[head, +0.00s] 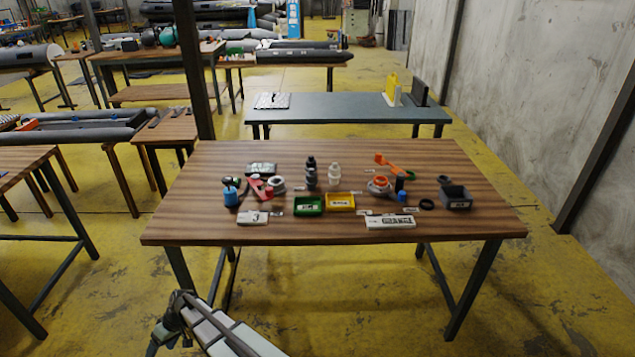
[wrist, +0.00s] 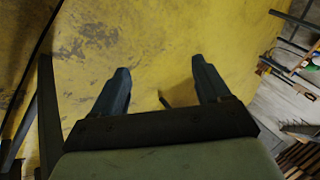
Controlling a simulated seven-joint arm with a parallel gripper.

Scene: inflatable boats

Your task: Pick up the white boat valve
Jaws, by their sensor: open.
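Two white parts that could be the white boat valve are on the wooden table in the head view. One is a round white ring-shaped part (head: 278,184) left of centre, beside a red tool. The other is an upright white bottle-like part (head: 335,174) near the middle, beside a similar dark one. At this size I cannot tell which is the valve. My gripper (wrist: 160,72) is open and empty in the wrist view, its two dark fingers apart over the yellow floor. In the head view my arm is low, in front of the table's near edge, away from the parts.
The wooden table (head: 200,215) holds a green bin (head: 309,205), a yellow bin (head: 341,202), a grey bin (head: 456,198), an orange-and-white round part (head: 379,186), a blue container (head: 231,197) and white label plates (head: 390,222). Its front strip is clear. A grey-blue table (head: 345,108) stands behind.

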